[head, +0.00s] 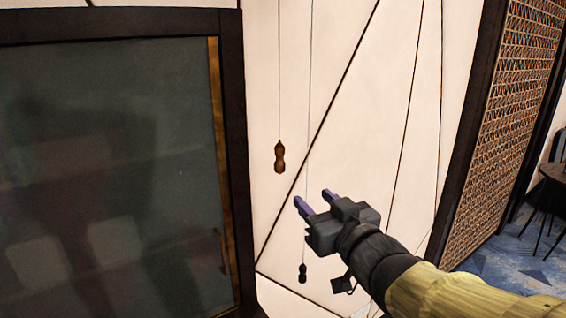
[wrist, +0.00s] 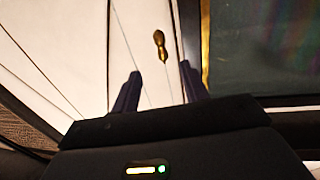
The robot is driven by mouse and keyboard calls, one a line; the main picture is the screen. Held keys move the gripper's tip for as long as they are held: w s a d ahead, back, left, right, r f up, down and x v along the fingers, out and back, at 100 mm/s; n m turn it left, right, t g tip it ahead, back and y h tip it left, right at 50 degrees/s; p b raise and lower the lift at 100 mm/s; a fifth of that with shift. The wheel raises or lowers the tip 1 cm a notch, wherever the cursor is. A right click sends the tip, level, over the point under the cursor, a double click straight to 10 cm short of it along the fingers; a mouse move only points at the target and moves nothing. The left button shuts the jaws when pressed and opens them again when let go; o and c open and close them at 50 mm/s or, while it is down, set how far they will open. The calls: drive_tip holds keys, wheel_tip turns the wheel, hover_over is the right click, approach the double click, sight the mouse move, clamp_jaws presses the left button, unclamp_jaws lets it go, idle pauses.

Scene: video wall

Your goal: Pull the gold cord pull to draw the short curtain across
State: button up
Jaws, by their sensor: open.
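The gold cord pull (head: 280,158) is a small gourd-shaped piece hanging on a thin cord in front of the pale wall, right of the dark framed panel. My gripper (head: 312,198) is open and empty, below and to the right of the pull in the head view. In the wrist view, the gold pull (wrist: 160,45) shows beyond the fingertips, between the lines of the two open fingers (wrist: 160,70), apart from them. A second, dark pull shape (head: 302,272) shows lower down, below my gripper; I cannot tell if it is an object or a shadow. No curtain is clearly recognisable.
A large dark glassy panel (head: 110,170) in a dark frame with a gold inner edge fills the left. A woven lattice screen (head: 505,120) stands at the right, with a dark table (head: 552,172) beyond. The pale wall has dark seam lines.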

sight(282, 169)
drive_tip(key=shift+s, duration=0.1)
drive_tip(key=p+x, duration=0.5)
drive_tip(key=x, duration=1.2)
drive_tip(key=shift+w+f, duration=0.1)
drive_tip(key=shift+w, duration=0.2)
clamp_jaws()
